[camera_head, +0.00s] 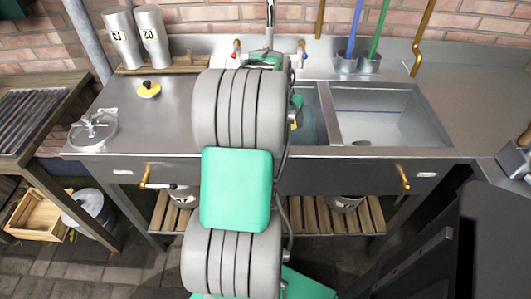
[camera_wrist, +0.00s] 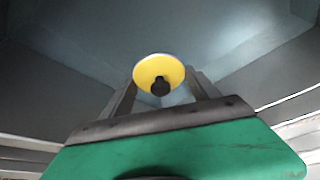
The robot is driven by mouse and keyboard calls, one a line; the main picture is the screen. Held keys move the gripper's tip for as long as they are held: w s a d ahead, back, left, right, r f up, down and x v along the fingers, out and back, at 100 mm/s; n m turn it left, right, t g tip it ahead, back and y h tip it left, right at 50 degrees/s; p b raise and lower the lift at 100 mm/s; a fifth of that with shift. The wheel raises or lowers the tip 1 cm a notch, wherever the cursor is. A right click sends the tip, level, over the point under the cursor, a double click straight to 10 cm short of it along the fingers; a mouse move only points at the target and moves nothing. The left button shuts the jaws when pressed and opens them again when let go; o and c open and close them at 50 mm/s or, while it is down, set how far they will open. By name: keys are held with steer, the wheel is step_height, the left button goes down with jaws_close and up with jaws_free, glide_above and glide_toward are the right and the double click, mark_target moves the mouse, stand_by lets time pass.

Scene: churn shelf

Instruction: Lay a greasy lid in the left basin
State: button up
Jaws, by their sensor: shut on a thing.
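My gripper (camera_wrist: 162,92) is shut on a yellow lid (camera_wrist: 150,69) with a black knob, seen between the two fingers in the wrist view. Grey-blue basin walls (camera_wrist: 90,35) surround it there; I cannot tell whether the lid touches the floor. In the head view my arm covers much of the left basin (camera_head: 313,122), and only a small part of the gripper and a bit of yellow show beside the arm. Another yellow lid (camera_head: 149,91) with a dark knob lies on the counter left of my arm. Grease on either lid cannot be made out.
The right basin (camera_head: 385,115) looks empty apart from its drain. A tap (camera_head: 269,22) rises behind the left basin. Brushes stand in metal cups (camera_head: 347,64) at the back. Two metal canisters (camera_head: 152,36) and a small round fitting (camera_head: 93,127) are on the left counter.

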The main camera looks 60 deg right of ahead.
mark_target(287, 143)
step_height(287, 143, down, 10)
steer(key=shift+b, duration=0.55)
steer(key=o, duration=1.5)
steer(key=shift+w+r, duration=0.1)
steer(key=shift+r, duration=0.4)
steer(key=p+v, duration=0.1)
steer(key=v, duration=1)
steer(key=shift+a+r, duration=0.15)
